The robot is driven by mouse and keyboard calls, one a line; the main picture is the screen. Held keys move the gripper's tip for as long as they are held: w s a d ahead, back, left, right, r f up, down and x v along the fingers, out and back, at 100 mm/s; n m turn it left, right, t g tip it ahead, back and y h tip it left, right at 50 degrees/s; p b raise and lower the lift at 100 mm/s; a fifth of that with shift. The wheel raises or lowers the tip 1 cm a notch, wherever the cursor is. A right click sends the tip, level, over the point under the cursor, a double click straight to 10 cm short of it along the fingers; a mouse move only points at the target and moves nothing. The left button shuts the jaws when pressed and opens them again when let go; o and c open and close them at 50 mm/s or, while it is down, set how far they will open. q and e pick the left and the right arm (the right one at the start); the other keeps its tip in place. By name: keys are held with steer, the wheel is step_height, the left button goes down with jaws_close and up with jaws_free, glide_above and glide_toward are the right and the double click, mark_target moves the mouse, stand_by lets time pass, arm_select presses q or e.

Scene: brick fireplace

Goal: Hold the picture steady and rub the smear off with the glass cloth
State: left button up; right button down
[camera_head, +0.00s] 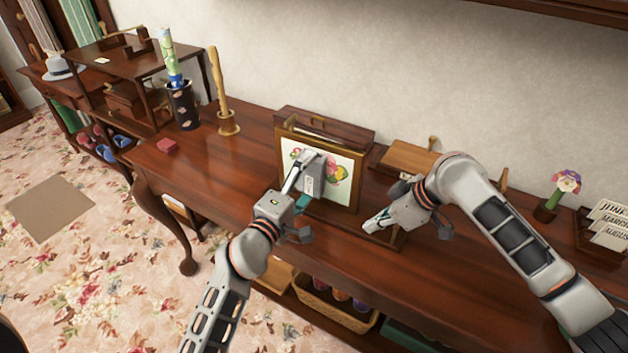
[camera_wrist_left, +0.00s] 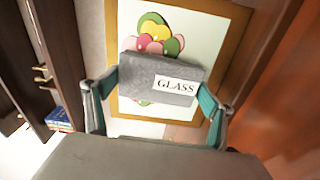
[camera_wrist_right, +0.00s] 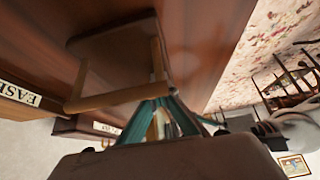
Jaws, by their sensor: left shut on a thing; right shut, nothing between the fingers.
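The framed picture (camera_head: 345,151), a flower painting in a wooden frame, stands upright on the table, leaning slightly back; it also shows in the left wrist view (camera_wrist_left: 236,75). My left gripper (camera_head: 303,192) is shut on the grey glass cloth (camera_wrist_left: 160,70), a pad labelled GLASS. The cloth is in front of the picture's lower middle and covers part of the flowers; I cannot tell whether it touches the glass. No smear can be made out. My right gripper (camera_head: 373,225) is shut and empty, to the right of the picture and apart from it.
A wooden box (camera_head: 325,129) stands behind the picture.

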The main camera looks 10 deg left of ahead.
mark_target(290, 162)
arm_select(q)
steer(key=shift+w+a, duration=0.35)
steer(key=shift+a, duration=0.75)
steer(key=shift+w+a, duration=0.4)
steer(key=shift+a, duration=0.75)
steer(key=shift+w+a, duration=0.35)
steer(key=shift+a, duration=0.75)
steer(key=shift+s, duration=0.1)
steer(key=shift+v, duration=2.95)
steer(key=shift+s, duration=0.15)
steer(key=v, duration=0.2)
steer(key=shift+s+a, duration=0.2)
steer(key=shift+s, duration=0.1)
